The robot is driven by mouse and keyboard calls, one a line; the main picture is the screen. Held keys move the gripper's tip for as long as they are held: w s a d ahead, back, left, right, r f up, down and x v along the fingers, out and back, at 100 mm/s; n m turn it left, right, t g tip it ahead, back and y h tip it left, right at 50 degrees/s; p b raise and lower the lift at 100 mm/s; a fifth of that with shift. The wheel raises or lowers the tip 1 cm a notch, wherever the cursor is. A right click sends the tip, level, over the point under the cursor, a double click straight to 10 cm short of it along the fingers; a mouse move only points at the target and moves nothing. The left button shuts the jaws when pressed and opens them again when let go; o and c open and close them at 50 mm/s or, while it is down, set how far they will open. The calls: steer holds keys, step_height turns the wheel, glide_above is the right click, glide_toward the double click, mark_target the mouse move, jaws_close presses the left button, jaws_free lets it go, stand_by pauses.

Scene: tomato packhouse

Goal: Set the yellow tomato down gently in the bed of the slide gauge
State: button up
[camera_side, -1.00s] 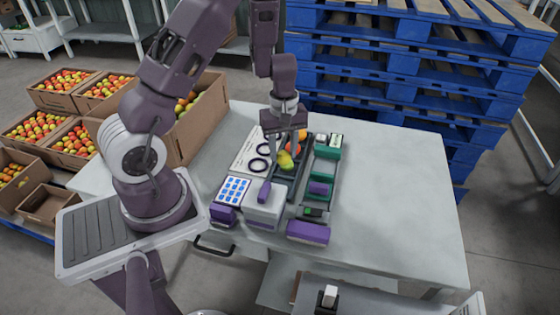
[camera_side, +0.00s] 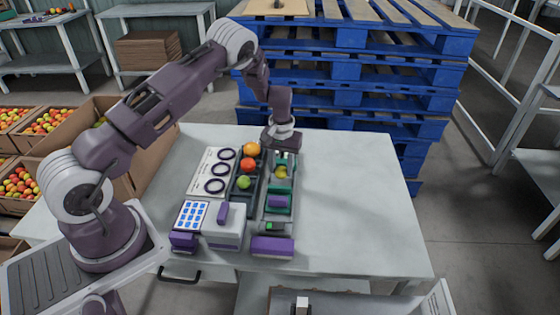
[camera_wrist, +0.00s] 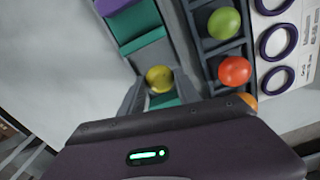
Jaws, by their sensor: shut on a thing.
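The yellow tomato (camera_wrist: 159,79) is between the two fingers of my gripper (camera_wrist: 160,88), which is shut on it. In the side view the yellow tomato (camera_side: 281,172) shows at the teal slide gauge (camera_side: 278,190), in line with its bed. The slide gauge also shows in the wrist view (camera_wrist: 141,43), running under and beside the tomato. Its purple block (camera_side: 280,201) is toward the near end. I cannot tell whether the tomato touches the bed. My gripper comes down from the far side of the gauge.
A dark divided tray (camera_side: 236,195) left of the gauge holds an orange (camera_side: 251,149), a red (camera_side: 249,165) and a green tomato (camera_side: 243,182). A white card with dark rings (camera_side: 203,176) and a grey scale (camera_side: 223,229) stand further left. The table's right side (camera_side: 350,200) is clear.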

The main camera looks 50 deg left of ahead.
steer(key=shift+f, duration=0.7)
stand_by(0.6)
steer(key=o, duration=1)
steer(key=shift+c, duration=0.2)
steer(key=c, duration=0.3)
steer(key=shift+r, duration=3.45)
